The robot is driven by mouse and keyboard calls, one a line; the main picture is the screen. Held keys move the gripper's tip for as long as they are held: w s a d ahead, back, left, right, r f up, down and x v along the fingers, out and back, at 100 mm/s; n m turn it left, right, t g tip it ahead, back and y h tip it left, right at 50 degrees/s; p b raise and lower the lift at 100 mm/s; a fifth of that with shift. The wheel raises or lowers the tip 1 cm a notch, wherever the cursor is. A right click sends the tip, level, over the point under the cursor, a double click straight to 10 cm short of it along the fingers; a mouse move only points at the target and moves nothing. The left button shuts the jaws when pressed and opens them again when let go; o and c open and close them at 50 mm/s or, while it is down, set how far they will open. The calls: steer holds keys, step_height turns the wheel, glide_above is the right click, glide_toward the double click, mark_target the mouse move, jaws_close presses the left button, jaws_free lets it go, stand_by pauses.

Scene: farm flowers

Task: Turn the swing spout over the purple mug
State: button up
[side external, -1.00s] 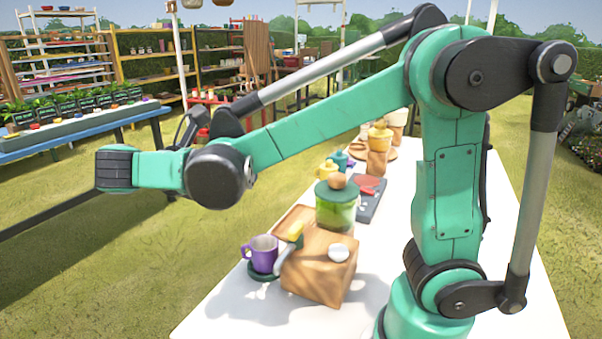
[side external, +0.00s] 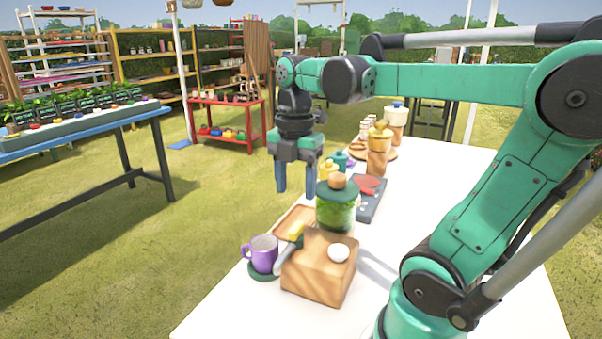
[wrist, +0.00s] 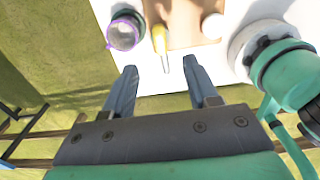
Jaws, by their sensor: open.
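The purple mug (side external: 264,258) stands upright on a green coaster (side external: 262,277) at the table's left edge. The wooden block (side external: 318,268) is to its right, with a white knob (side external: 338,252) on top. The swing spout, with a grey tube (side external: 286,259) and a yellow part (side external: 295,232), is at the block's mug side. In the wrist view the spout (wrist: 166,63) points down the picture, beside the mug (wrist: 122,35) and not over it. My gripper (side external: 296,188) is open and empty, fingers down, above and beyond the spout and mug.
A green jar (side external: 337,212) with a wooden knob stands right behind the block. A wooden tray (side external: 292,219) lies behind the spout. The white table (side external: 235,315) is clear in front.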

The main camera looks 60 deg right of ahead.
mark_target(296, 225)
steer(key=shift+f, duration=3.8)
jaws_close()
